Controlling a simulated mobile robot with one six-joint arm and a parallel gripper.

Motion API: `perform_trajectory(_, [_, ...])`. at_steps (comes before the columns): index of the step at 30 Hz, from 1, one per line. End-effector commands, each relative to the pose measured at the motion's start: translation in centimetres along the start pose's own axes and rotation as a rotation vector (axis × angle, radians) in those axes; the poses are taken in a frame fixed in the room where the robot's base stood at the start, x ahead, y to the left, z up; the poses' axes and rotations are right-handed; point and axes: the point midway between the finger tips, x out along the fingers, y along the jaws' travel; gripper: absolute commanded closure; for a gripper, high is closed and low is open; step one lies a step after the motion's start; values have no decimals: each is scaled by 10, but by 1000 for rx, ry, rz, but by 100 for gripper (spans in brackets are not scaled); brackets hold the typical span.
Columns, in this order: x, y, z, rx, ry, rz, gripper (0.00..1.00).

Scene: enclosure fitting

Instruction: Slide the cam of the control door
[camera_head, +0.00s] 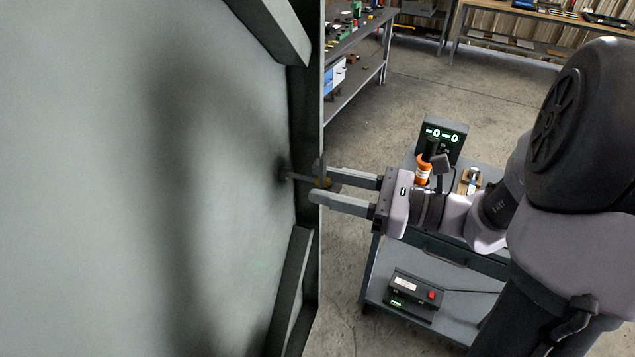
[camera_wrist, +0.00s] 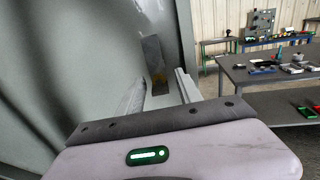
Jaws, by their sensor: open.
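The control door (camera_head: 200,180) is a large grey-green panel filling the left of the head view; it also shows in the wrist view (camera_wrist: 90,50).
Dark frame bars (camera_head: 297,275) run along the door's inner edge, above and below the cam. A grey cart (camera_head: 372,275) with a lit display box (camera_head: 441,138) and an orange bottle (camera_head: 423,169) stands beneath my arm. Workbenches (camera_head: 350,75) stand behind; floor between is clear.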

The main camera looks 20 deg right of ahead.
Motion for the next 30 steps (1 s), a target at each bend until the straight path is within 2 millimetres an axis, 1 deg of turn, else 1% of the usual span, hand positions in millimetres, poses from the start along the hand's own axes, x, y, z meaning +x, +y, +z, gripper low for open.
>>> perform_trajectory(1, [8,1,0,0,-1,4,58])
perform_trajectory(3, [16,0,0,-1,0,3,58])
perform_trajectory(6, [23,0,0,1,0,2,58])
perform_trajectory(14, [25,0,0,1,0,0,58])
perform_trajectory(15, [25,0,0,1,0,0,62])
perform_trajectory(17, [25,0,0,0,0,0,74])
perform_trajectory(18, [25,0,0,0,0,0,82])
perform_trajectory(21, [25,0,0,0,0,0,100])
perform_trajectory(30, [25,0,0,0,0,0,100])
